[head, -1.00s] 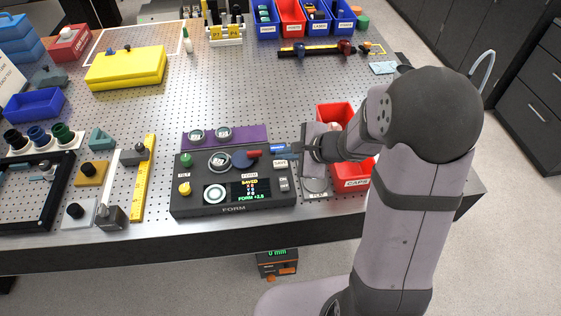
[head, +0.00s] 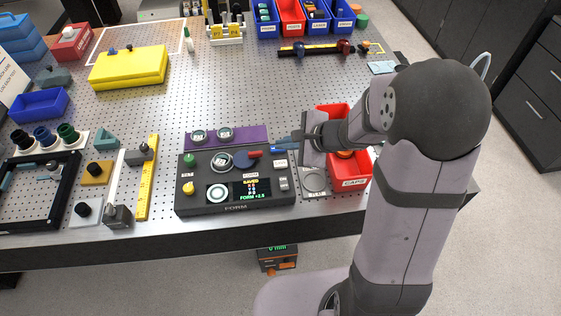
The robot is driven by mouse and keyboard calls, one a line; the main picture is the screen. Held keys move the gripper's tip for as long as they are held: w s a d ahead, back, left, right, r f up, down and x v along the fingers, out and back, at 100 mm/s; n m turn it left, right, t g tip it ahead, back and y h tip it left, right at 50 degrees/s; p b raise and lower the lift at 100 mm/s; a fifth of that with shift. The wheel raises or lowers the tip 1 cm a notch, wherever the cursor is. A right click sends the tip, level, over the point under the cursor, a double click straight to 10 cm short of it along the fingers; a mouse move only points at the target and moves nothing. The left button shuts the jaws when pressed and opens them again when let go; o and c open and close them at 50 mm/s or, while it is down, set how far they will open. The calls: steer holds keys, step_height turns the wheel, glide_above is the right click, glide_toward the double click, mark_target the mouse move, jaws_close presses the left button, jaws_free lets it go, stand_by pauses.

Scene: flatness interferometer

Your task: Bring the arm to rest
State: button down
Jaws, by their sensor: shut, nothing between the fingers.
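My gripper (head: 284,143) is shut and empty. It points left, over the right end of the dark FORM console (head: 235,208). The console's screen (head: 240,190) reads SAVED and FORM +2.5. The console has a red-handled lever, a blue part near my fingertips, and green and yellow knobs at its left. My fingers look apart from the console, but their exact height above it is hard to tell. My wrist and forearm hide part of the red CAPS bin (head: 350,184).
A purple strip (head: 254,134) with two round gauges lies behind the console. A yellow ruler (head: 147,177) and small blocks stand left of it. A yellow case (head: 128,67) and several bins (head: 292,18) are farther back. The middle of the perforated table is clear.

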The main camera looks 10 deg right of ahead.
stand_by(0.4)
steer(key=s+d+f+n+g+h, duration=0.1)
steer(key=s+f+n+g, duration=0.2)
steer(key=s+n, duration=0.35)
steer(key=s+d+f+n+g+h, duration=0.1)
steer(key=s+f+n+g, duration=0.25)
steer(key=s, duration=0.65)
steer(key=s+d+r+n+h, duration=0.4)
steer(key=s+n, duration=0.1)
steer(key=n, duration=0.3)
steer(key=shift+r+n, duration=0.3)
stand_by(1.1)
